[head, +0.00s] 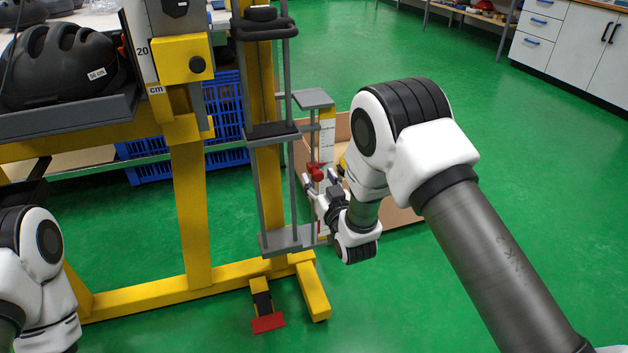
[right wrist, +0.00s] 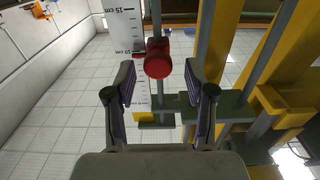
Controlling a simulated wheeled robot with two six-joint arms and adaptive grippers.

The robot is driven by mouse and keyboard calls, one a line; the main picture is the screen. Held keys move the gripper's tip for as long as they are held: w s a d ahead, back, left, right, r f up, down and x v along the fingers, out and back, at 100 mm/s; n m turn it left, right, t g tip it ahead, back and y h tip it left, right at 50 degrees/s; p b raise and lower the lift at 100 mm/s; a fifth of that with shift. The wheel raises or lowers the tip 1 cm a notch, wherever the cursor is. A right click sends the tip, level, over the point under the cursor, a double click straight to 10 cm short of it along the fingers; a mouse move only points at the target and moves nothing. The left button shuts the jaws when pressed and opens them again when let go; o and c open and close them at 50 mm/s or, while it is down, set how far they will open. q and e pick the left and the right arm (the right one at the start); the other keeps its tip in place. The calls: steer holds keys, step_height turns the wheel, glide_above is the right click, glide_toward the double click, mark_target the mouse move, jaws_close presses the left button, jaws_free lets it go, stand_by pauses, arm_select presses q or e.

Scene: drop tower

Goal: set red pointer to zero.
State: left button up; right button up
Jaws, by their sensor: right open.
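The red pointer (head: 316,172) sits on a thin vertical rod beside a white scale strip (head: 326,141) on the drop tower. In the right wrist view the pointer's round red knob (right wrist: 157,58) is near the 10 cm mark of the scale (right wrist: 125,30). My right gripper (head: 316,187) is at the pointer.
The yellow tower frame (head: 192,215) and grey guide rods stand just left of my right gripper. A cardboard box (head: 400,217) is behind my right arm. A black helmet (head: 62,66) lies on a shelf at left. A red pedal (head: 268,323) is on the floor. Green floor at right is clear.

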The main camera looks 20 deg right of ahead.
mark_target(318, 172)
steer(key=shift+w+f, duration=0.15)
steer(key=shift+w, duration=0.95)
jaws_close()
step_height(318, 172, up, 7)
steer(key=p, duration=0.5)
jaws_free()
steer(key=shift+f, duration=0.1)
steer(key=s, duration=1.2)
steer(key=shift+d, duration=0.25)
